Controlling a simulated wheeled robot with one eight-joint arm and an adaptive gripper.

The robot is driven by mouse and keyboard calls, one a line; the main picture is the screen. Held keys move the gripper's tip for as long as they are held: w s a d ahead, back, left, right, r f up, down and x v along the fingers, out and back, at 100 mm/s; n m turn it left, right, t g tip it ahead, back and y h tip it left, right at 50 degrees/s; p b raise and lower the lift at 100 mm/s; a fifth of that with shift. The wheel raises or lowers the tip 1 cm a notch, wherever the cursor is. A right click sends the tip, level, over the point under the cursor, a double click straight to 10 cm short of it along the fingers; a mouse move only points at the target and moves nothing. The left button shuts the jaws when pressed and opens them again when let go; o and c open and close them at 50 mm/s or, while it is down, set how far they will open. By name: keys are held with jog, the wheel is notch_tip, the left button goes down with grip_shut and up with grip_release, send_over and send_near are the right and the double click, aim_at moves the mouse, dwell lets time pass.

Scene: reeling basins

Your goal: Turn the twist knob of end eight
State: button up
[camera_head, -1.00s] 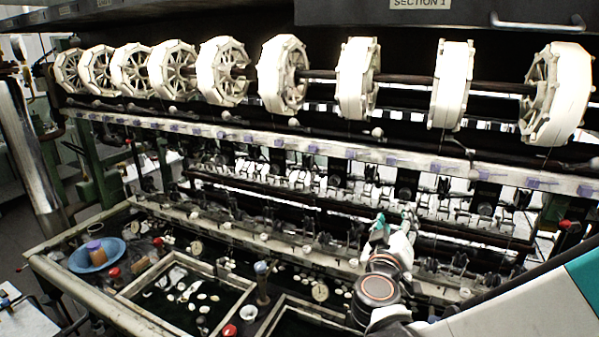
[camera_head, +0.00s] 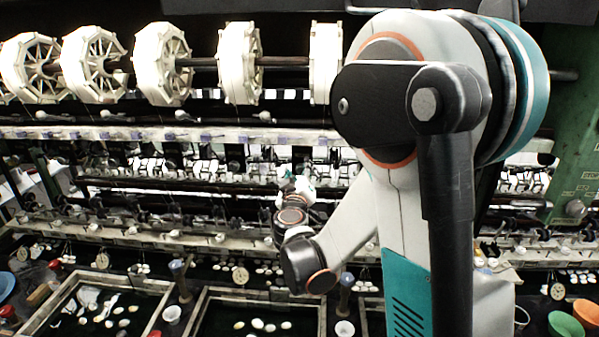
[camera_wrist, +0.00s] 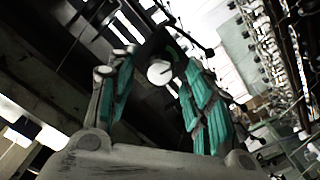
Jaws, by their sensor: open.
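My gripper (camera_wrist: 160,66) is open in the wrist view, with a teal-padded finger on each side. A round white knob-like piece (camera_wrist: 159,73) shows between the fingertips, with dark machine parts behind it. I cannot tell whether it is within the fingers' reach, or whether it is the knob of end eight. In the head view my gripper (camera_head: 289,178) is small and reaches toward the rows of reeling ends behind the basins. No number label for an end is readable, and my arm hides part of the right side.
White reels (camera_head: 163,64) hang on a shaft above. A long pale rail (camera_head: 130,132) runs below them. Framed basins (camera_head: 205,300) with white cocoons lie in front. Green and orange bowls (camera_head: 565,325) stand at lower right. A green machine post (camera_head: 577,150) stands at right.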

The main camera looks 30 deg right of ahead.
jog(key=shift+w+d, duration=0.3)
jog(key=shift+w, duration=0.1)
jog(key=c, duration=1.1)
jog(key=shift+n+b, duration=0.4)
jog(key=shift+b, duration=0.15)
jog(key=o, duration=1.1)
jog(key=v, duration=1.2)
